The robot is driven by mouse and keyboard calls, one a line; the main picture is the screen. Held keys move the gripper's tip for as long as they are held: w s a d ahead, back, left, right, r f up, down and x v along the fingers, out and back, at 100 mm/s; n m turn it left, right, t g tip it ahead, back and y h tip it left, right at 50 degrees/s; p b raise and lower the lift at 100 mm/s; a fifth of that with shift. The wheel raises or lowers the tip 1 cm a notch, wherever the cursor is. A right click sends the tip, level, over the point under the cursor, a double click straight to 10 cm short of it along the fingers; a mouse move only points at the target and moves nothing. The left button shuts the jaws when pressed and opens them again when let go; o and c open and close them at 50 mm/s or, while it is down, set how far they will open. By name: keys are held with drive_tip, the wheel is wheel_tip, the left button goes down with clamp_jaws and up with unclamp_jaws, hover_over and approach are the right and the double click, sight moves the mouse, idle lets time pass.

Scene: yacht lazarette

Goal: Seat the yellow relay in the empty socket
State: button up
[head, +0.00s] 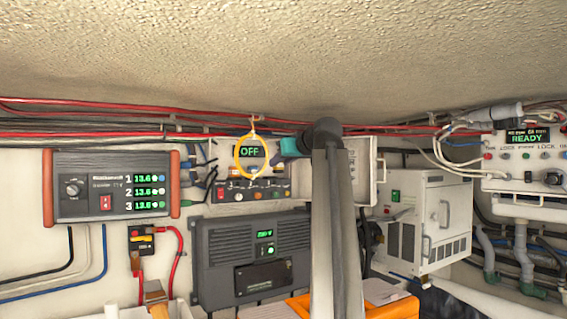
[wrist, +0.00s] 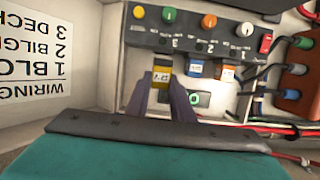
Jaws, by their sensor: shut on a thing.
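In the wrist view, where the panel appears upside down, my gripper (wrist: 164,86) is shut on the yellow relay (wrist: 161,80), one dark finger on each side. The relay is in front of the switch panel (wrist: 150,40), roughly in line with the position marked 3. A blue relay (wrist: 195,66) and an orange relay (wrist: 228,73) stand beside it in the row. The socket behind the yellow relay is hidden, so I cannot tell whether the relay touches it. In the head view my teal gripper (head: 290,147) is at the panel's upper right, its fingertips unclear.
An orange loop (head: 238,170) hangs in front of the panel's OFF display (head: 250,152). Red cables (head: 90,106) run above. A grey charger (head: 215,250) is below, and a white cabinet (head: 440,205) stands to the right. A wiring label (wrist: 35,50) shows in the wrist view.

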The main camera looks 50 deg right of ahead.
drive_tip(key=shift+w+d+f+b, duration=0.15)
drive_tip(key=shift+w+d, duration=0.3)
drive_tip(key=shift+w, duration=0.85)
drive_tip(key=shift+w+d+r+b, duration=0.15)
drive_tip(key=shift+w+d, duration=0.25)
drive_tip(key=shift+w, duration=0.85)
drive_tip(key=shift+f, duration=0.1)
drive_tip(key=shift+a, duration=0.1)
drive_tip(key=shift+f+b, duration=0.45)
drive_tip(key=shift+f, duration=0.5)
drive_tip(key=o, duration=1)
drive_tip(key=shift+o, duration=0.2)
drive_tip(key=p+v, duration=0.4)
drive_tip(key=v, duration=0.9)
drive_tip(key=shift+s, duration=0.3)
